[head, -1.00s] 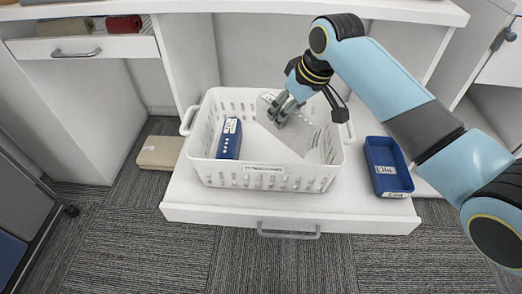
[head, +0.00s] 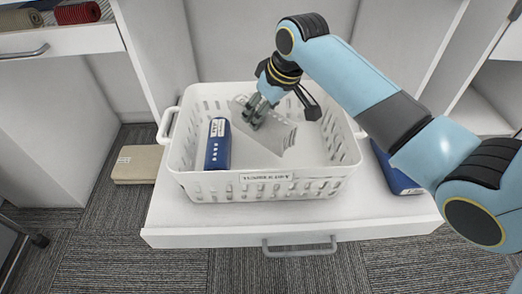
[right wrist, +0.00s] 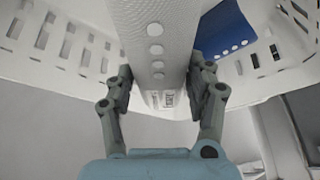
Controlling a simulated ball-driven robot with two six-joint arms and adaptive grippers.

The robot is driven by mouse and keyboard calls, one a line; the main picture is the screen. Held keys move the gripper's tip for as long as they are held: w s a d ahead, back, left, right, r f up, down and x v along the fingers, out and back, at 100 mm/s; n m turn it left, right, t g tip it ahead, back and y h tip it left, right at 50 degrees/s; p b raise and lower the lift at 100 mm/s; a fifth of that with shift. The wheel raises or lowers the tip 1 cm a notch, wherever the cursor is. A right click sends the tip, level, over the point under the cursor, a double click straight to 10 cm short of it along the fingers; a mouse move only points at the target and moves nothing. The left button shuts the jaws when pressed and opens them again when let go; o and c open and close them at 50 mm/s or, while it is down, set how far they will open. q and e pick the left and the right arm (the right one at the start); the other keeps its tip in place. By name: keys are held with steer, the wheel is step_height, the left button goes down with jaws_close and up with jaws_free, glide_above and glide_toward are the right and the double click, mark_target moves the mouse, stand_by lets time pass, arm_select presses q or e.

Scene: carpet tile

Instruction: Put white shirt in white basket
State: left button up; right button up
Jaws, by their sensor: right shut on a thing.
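The white shirt (head: 272,133) is a folded, pale grey-white piece inside the white basket (head: 212,188), tilted. My right gripper (head: 255,113) reaches down into the basket from the right and is shut on the shirt's upper end. In the right wrist view the shirt (right wrist: 155,48) shows a row of round buttons and a label between the fingers (right wrist: 157,88). The basket is slotted plastic with side handles and a front label. Whether the shirt's lower end touches the basket floor I cannot tell. My left gripper is not in view.
A folded blue shirt (head: 217,146) stands in the basket's left part. The basket sits on a white pulled-out drawer (head: 200,235). A beige folded item (head: 138,163) lies on the carpet at left.

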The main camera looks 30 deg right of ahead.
mark_target(263, 137)
step_height(263, 137, down, 8)
steer(key=b, duration=0.3)
steer(key=shift+s+f, duration=0.1)
steer(key=shift+f, duration=0.4)
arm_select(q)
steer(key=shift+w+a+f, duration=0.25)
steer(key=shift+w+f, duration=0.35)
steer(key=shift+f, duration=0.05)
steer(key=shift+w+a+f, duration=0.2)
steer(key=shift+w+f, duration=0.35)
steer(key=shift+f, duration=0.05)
arm_select(e)
steer(key=shift+r, duration=0.15)
steer(key=o, duration=1.2)
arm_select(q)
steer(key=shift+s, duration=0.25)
arm_select(e)
steer(key=shift+o, duration=0.3)
